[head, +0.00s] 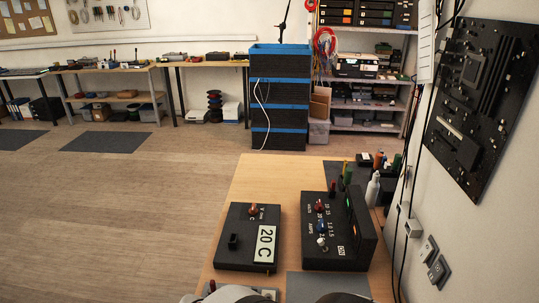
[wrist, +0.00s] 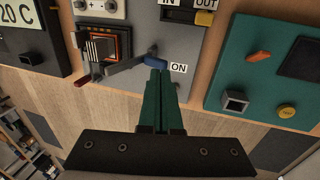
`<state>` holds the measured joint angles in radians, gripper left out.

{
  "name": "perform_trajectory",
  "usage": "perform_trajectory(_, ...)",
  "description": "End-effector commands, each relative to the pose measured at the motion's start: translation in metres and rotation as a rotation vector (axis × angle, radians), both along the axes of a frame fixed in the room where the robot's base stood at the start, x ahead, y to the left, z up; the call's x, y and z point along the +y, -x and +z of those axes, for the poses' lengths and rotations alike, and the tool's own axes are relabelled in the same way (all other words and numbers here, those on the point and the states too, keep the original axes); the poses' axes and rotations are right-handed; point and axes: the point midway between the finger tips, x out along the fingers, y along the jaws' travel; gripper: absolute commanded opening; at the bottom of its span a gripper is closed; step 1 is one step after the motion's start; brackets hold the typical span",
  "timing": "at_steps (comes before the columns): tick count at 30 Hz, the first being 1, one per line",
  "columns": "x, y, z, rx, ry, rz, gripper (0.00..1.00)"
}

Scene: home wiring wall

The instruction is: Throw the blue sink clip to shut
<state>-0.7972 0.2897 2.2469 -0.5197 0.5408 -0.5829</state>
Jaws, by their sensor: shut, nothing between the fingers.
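The blue sink clip (wrist: 152,53) is a short blue handle on the end of a grey bar, in the upper middle of the wrist view. The bar runs left toward a striped heat sink (wrist: 99,47) in an orange frame on a grey panel (wrist: 207,49). My gripper (wrist: 160,71) has green fingers pressed together and empty. Its tips are right beside the blue handle; I cannot tell whether they touch it. An "ON" label (wrist: 178,67) is just right of the handle. The clip cannot be made out in the head view.
A red-tipped part (wrist: 82,80) sits at the grey panel's lower left edge. A teal panel (wrist: 218,85) with a yellow button lies to the right, and a black "20 C" panel (wrist: 57,38) to the left. The head view shows black panels (head: 234,256) on a wooden bench (head: 272,180).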

Motion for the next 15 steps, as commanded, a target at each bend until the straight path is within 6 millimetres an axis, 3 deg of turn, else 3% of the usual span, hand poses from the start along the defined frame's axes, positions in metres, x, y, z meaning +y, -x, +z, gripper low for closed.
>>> perform_trajectory(6, 0.000, -0.031, -0.009, -0.001, -0.001, -0.003, 0.00)
perform_trajectory(15, 0.000, -0.038, -0.011, -0.001, 0.000, -0.002, 0.00)
